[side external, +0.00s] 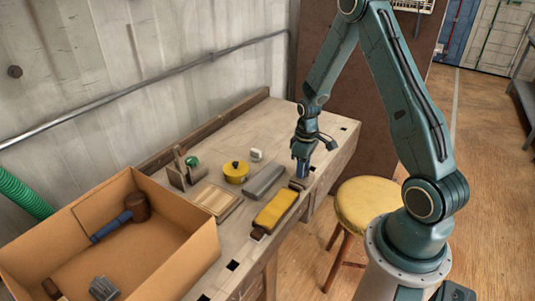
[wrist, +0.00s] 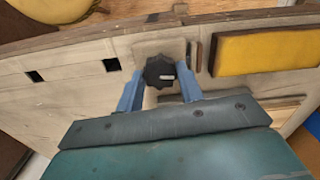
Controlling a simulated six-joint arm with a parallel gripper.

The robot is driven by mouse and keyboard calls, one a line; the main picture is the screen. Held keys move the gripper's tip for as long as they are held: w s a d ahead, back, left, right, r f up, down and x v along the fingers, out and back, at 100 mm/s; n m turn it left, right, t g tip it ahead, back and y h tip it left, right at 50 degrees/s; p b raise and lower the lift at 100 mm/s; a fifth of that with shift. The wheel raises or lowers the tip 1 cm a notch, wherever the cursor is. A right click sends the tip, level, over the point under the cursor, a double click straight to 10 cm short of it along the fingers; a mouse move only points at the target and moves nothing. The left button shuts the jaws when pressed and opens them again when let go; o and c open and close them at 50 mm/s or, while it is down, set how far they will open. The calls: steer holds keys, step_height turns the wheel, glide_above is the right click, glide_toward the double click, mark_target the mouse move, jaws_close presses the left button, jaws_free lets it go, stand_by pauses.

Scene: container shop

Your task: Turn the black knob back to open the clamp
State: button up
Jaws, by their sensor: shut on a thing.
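The black knob (wrist: 159,73) has a lobed rim and a pale mark on its face. It sits at the bench edge in the wrist view, between the two blue fingers of my gripper (wrist: 159,88). The fingers are shut on the knob from both sides. In the side external view my gripper (side external: 301,172) points down at the bench's right front part and hides the knob. A small brown block (side external: 298,185), seemingly part of the clamp, shows below the fingers. I cannot tell how far the clamp is open.
A yellow pad (side external: 276,208) and a grey bar (side external: 264,180) lie close by on the workbench (side external: 330,141). A cardboard box (side external: 190,222) holding a mallet (side external: 135,207) is at left. A yellow-topped stool (side external: 368,204) stands in front.

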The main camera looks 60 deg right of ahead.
steer(key=shift+n, duration=0.6)
steer(key=o, duration=1)
step_height(320, 180, up, 14)
stand_by(0.5)
steer(key=shift+f, duration=0.1)
